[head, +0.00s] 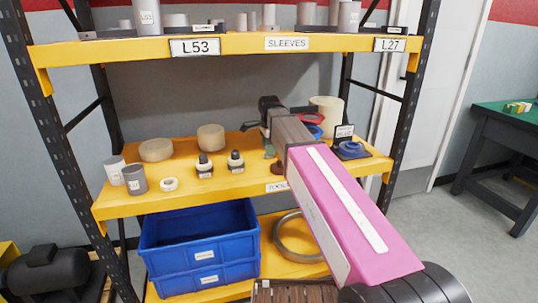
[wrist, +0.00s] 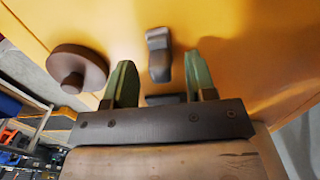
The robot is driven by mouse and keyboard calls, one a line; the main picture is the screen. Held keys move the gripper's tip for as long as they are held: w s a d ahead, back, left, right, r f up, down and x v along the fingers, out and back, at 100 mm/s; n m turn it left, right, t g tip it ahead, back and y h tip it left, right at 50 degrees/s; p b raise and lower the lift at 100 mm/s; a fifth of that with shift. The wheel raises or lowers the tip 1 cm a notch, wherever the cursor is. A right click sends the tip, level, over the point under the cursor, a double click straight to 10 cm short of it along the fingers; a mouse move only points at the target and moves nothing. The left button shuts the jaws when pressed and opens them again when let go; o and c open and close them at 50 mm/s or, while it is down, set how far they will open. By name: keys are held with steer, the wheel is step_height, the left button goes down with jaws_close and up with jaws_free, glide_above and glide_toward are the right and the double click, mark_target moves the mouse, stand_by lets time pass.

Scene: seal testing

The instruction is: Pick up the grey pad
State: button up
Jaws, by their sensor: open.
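My gripper (wrist: 160,82) shows in the wrist view with two green fingers apart and nothing held between them. A small dark grey-brown block (wrist: 158,55), perhaps the grey pad, lies on the yellow shelf ahead of the gap between the fingertips, apart from them. A flat dark brown disc with a knob (wrist: 80,70) lies left of the left finger. In the head view my gripper (head: 268,151) is over the middle shelf, mostly hidden by my arm, with only a bit of green showing. I cannot make out the block there.
On the middle shelf (head: 120,208) stand beige cylinders (head: 210,138), two black-topped pieces (head: 236,161), a grey cup (head: 134,178) and, right of my gripper, a red ring (head: 312,118) and blue parts (head: 350,149). The upper shelf (head: 240,43) overhangs. Blue bins (head: 205,235) stand below.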

steer(key=shift+f, duration=0.8)
jaws_close()
steer(key=shift+r, duration=0.1)
steer(key=shift+r, duration=0.45)
steer(key=r, duration=0.3)
steer(key=shift+s+a+r, duration=0.1)
steer(key=shift+a+r, duration=0.15)
steer(key=s+a+r, duration=0.6)
steer(key=a, duration=0.3)
steer(key=shift+a+r, duration=0.2)
steer(key=c, duration=0.9)
jaws_free()
